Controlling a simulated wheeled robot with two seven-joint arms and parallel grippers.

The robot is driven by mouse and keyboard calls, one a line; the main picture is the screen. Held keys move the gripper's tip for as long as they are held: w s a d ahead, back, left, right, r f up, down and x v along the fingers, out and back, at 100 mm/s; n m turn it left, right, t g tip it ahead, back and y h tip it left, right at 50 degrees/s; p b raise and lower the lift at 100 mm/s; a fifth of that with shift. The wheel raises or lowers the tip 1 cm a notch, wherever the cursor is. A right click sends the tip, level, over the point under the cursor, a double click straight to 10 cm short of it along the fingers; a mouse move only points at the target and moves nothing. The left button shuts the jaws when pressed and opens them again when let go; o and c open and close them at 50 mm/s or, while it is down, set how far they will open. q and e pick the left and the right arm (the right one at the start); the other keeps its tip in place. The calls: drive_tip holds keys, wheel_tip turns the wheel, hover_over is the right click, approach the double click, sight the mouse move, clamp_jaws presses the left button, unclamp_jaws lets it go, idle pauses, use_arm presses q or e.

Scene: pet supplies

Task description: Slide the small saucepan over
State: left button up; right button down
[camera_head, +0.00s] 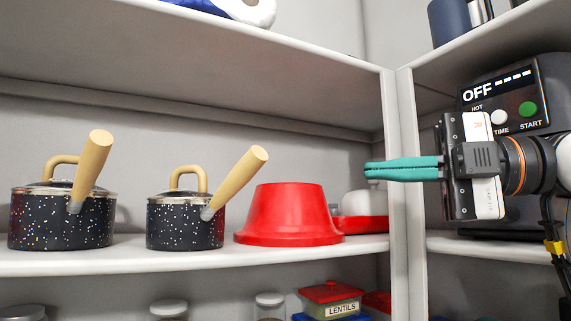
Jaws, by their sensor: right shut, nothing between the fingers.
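The small saucepan (185,226) is black with white specks and stands upright on the middle shelf (190,259). It has a lid with a tan loop handle, and its tan side handle (239,178) points up and to the right. A larger matching saucepan (62,221) stands to its left, apart from it. My right gripper (368,170) comes in from the right with its teal fingers together and empty. It is to the right of both pans, above the shelf's right end, touching neither. My left gripper is not in view.
A red upturned bowl (290,214) stands close to the right of the small saucepan. A red and white container (361,211) is behind it. A shelf upright (405,190) and a dark appliance (510,95) are at right. Jars and a lentils box (330,299) are below.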

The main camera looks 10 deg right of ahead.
drive_tip(key=s+r+n, duration=0.1)
drive_tip(key=s, duration=0.1)
drive_tip(key=p, duration=0.5)
approach(259, 163)
drive_tip(key=s+a, duration=0.1)
drive_tip(key=a, duration=0.2)
drive_tip(key=shift+g, duration=0.3)
drive_tip(key=w+a+p, duration=0.2)
drive_tip(key=w, duration=0.1)
drive_tip(key=shift+w+a, duration=0.25)
drive_tip(key=shift+w, duration=0.15)
drive_tip(key=shift+a, duration=0.1)
